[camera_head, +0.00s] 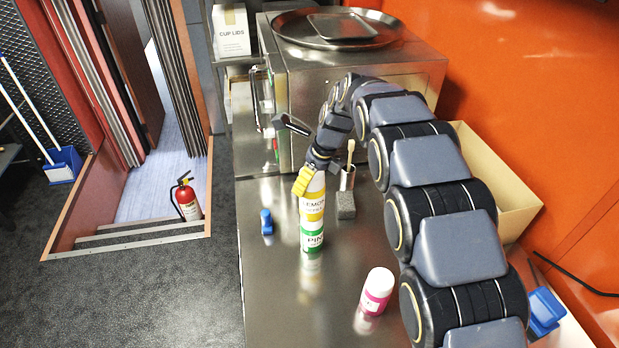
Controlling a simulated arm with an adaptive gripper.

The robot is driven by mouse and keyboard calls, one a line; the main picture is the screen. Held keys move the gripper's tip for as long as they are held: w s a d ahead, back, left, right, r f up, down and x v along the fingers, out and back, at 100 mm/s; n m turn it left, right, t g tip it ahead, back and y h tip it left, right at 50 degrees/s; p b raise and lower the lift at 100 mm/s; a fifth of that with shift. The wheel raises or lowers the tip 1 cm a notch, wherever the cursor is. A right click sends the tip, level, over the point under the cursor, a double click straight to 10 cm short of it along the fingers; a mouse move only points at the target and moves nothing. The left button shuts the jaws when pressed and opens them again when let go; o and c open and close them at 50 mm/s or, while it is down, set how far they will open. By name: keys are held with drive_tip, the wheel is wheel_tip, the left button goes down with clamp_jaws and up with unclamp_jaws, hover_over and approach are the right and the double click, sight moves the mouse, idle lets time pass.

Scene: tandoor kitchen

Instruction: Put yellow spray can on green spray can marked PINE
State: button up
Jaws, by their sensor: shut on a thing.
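The yellow spray can (313,205), with a white band lettered "LEMON", is upright directly above the green spray can marked PINE (312,239). The green can stands on the steel counter. The two cans look in line and touching, but a small gap between them cannot be ruled out from this view. My gripper (304,182) has yellow fingers and is shut on the upper part of the yellow can. The far finger is hidden behind the can.
A pink-and-white can (376,291) stands on the counter (290,310) at front right. A metal cup with a brush (347,178) and a grey block (345,206) are behind right. A steel oven (300,85) stands at the back.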

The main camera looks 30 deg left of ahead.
drive_tip(key=o, duration=1.1)
drive_tip(key=shift+f, duration=0.1)
drive_tip(key=v, duration=1.2)
